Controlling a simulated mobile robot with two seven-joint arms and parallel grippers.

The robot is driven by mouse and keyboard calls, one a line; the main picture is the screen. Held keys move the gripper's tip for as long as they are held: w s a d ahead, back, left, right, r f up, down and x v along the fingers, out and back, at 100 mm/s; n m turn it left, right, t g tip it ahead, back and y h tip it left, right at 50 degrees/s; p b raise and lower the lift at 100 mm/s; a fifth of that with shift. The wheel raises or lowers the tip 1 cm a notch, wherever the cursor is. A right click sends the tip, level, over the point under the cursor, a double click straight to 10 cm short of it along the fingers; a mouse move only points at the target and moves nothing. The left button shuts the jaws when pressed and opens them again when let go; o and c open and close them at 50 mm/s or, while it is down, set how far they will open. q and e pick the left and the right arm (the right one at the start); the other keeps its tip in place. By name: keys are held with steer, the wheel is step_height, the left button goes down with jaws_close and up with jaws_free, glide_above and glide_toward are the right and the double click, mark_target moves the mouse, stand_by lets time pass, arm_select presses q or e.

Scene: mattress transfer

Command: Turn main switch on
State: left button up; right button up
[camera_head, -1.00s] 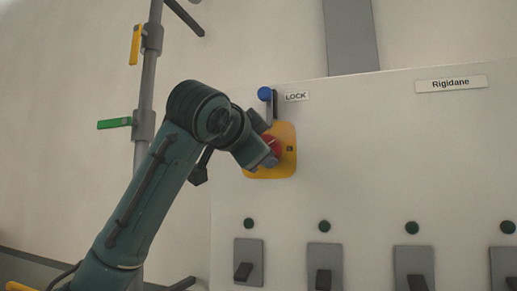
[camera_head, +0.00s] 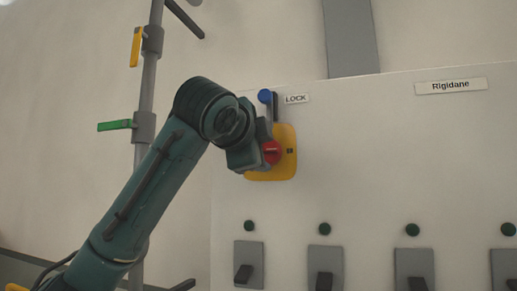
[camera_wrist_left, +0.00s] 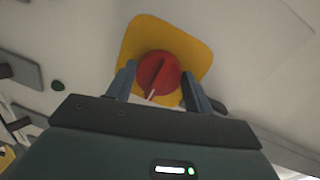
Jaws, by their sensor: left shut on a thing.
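The main switch is a round red knob (camera_head: 271,153) on a yellow plate (camera_head: 285,169), on the white panel. In the left wrist view the knob (camera_wrist_left: 158,72) sits on the yellow plate (camera_wrist_left: 195,51) with a dark groove and a pale mark. My left gripper (camera_wrist_left: 158,84) is shut on the knob, one finger on each side. In the head view my left gripper (camera_head: 262,150) comes from the left and hides part of the plate. My right gripper is not in view.
A blue-knobbed lock lever (camera_head: 265,96) stands just above the plate, by the LOCK label (camera_head: 296,98). A row of grey switches (camera_head: 325,266) with dark green lamps (camera_head: 324,228) runs below. A pole (camera_head: 146,115) with coloured handles stands at the left.

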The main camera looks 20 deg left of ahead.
arm_select(q)
steer(key=o, duration=1)
steer(key=shift+s, duration=0.1)
steer(key=s+b, duration=0.1)
steer(key=s, duration=0.3)
steer(key=s+r+b, duration=0.1)
steer(key=s, duration=0.3)
steer(key=s+b, duration=0.2)
steer(key=s, duration=0.3)
steer(key=shift+a+r, duration=0.15)
steer(key=shift+a, duration=0.05)
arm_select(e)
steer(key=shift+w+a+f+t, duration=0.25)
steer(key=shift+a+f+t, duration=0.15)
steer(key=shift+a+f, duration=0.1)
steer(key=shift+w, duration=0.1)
